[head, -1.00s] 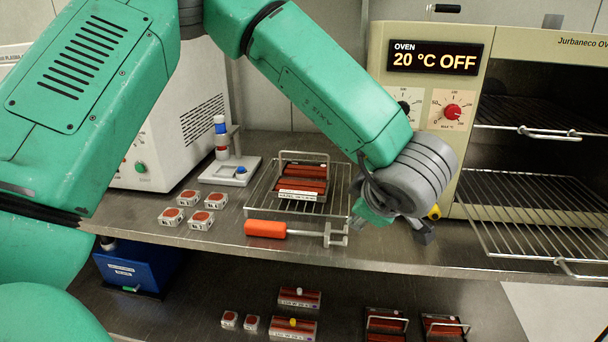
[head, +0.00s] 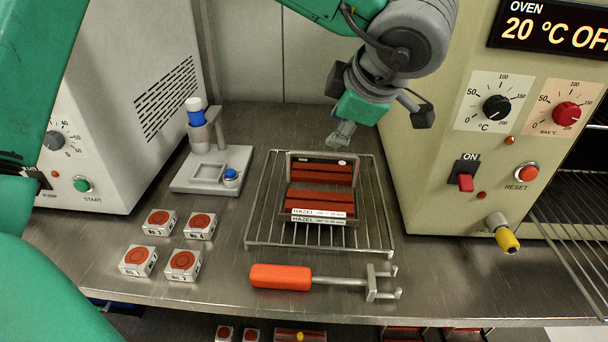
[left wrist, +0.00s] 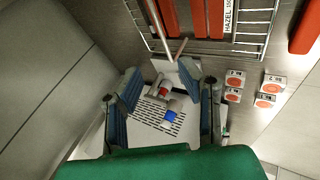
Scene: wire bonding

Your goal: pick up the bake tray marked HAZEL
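The bake tray marked HAZEL (head: 320,213) sits on a wire rack (head: 262,232) on the steel bench. It holds dark red strips and has a raised frame at its back. Part of it, with the HAZEL label, also shows at the top of the left wrist view (left wrist: 229,18). My left gripper (head: 341,134) is above and behind the tray, apart from it. In the left wrist view its two fingers (left wrist: 160,82) are spread with nothing held between them. My right gripper is out of view.
An oven (head: 440,150) stands right of the rack and a white machine (head: 110,110) stands left. A dispenser stand (head: 205,172) and several small blocks (head: 158,222) lie left of the rack. An orange-handled tool (head: 281,277) lies in front, near the bench edge.

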